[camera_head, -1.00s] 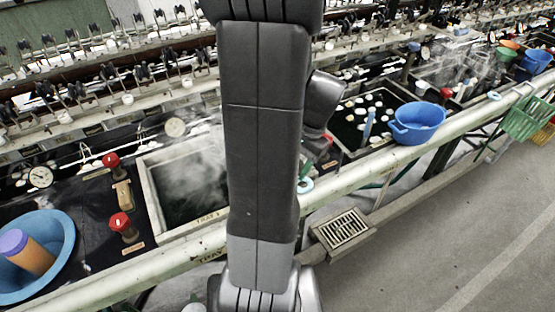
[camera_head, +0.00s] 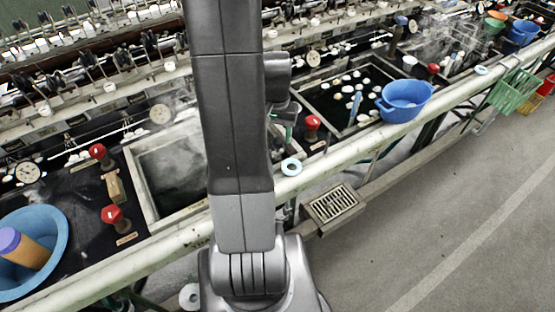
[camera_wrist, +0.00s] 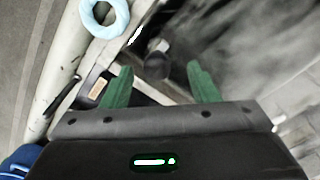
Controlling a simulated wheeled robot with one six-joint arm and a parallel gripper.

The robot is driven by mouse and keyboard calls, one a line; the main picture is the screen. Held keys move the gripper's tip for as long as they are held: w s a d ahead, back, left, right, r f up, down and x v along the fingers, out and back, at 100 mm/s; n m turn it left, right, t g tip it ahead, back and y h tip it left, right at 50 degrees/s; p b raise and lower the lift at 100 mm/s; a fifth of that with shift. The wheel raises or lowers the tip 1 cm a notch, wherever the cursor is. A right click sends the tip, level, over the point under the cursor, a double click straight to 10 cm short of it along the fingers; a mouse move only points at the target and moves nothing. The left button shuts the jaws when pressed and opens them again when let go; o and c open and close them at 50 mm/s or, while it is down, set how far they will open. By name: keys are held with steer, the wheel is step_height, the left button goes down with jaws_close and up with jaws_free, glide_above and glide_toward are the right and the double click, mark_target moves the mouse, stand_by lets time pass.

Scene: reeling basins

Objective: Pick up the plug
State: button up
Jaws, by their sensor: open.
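A dark, rounded piece with a paler grey end (camera_wrist: 157,60), which looks like the plug, sits at the basin's corner in the wrist view. It lies in the gap between the green fingers of my gripper (camera_wrist: 159,70). My gripper is open, and I see no finger touching the piece. In the head view my arm hides this piece and most of my gripper.
A steaming basin (camera_head: 142,196) lies left of my arm. A pale blue ring (camera_head: 291,167) sits on the front rail (camera_head: 345,150). A red-topped knob (camera_head: 312,122) and a blue bowl (camera_head: 405,112) stand to the right. Open floor lies in front.

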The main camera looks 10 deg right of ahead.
mark_target(278, 139)
steer(key=shift+w+d+f+p, duration=0.15)
steer(key=shift+f+p, duration=0.1)
steer(key=shift+f, duration=1.05)
steer(key=shift+s+d+f+p, duration=0.15)
steer(key=shift+f+p, duration=0.1)
steer(key=shift+f, duration=1.05)
steer(key=shift+w, duration=0.1)
steer(key=shift+c, duration=0.4)
steer(key=c, duration=0.8)
